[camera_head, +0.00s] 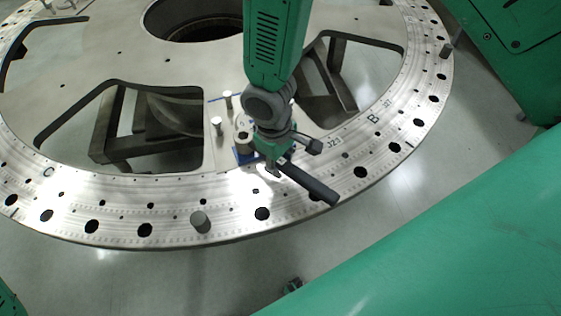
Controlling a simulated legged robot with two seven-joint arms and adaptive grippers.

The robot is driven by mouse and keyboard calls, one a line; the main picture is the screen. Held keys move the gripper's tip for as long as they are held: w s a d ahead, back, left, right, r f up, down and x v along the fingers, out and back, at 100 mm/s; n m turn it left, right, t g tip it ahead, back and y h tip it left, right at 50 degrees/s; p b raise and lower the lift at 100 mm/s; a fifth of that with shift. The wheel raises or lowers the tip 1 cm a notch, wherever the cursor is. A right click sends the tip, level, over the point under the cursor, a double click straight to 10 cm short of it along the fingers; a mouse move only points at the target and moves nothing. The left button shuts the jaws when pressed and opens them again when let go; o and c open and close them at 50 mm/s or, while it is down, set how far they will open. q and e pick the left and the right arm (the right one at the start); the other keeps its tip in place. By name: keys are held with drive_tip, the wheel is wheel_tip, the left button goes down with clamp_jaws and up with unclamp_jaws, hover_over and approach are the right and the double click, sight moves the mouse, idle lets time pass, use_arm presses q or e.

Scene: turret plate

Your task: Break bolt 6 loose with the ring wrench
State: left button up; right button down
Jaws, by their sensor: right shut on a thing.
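My right gripper (274,168) points down over the ring of the turret plate (175,225), on a green arm from the top. It is shut on a tool with a thick black handle (312,185), which sticks out toward the lower right. I take this to be the ring wrench; its ring end is hidden behind the gripper. No bolt can be read as number 6, and I cannot tell whether the wrench is on a bolt. My left gripper is not clearly in view.
Grey pegs stand on the plate, one at the front rim (200,221), one at the right rim (446,50) and a smaller one (217,126) left of the gripper. The plate has large cutouts and rim holes. Large green bodies fill the right side. Open floor lies in front.

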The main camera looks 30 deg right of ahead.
drive_tip(key=shift+f, duration=0.3)
drive_tip(key=shift+w+d+n+p, duration=0.2)
drive_tip(key=shift+w+d+n, duration=0.1)
drive_tip(key=shift+d+n, duration=0.25)
drive_tip(key=shift+w+d+n+p, duration=0.15)
drive_tip(key=shift+w+d+n, duration=0.1)
drive_tip(key=shift+d+n, duration=0.3)
idle(0.7)
drive_tip(key=shift+w+d+r+n+p, duration=0.1)
drive_tip(key=shift+w+d+n+p, duration=0.2)
drive_tip(key=shift+w+d+n, duration=0.4)
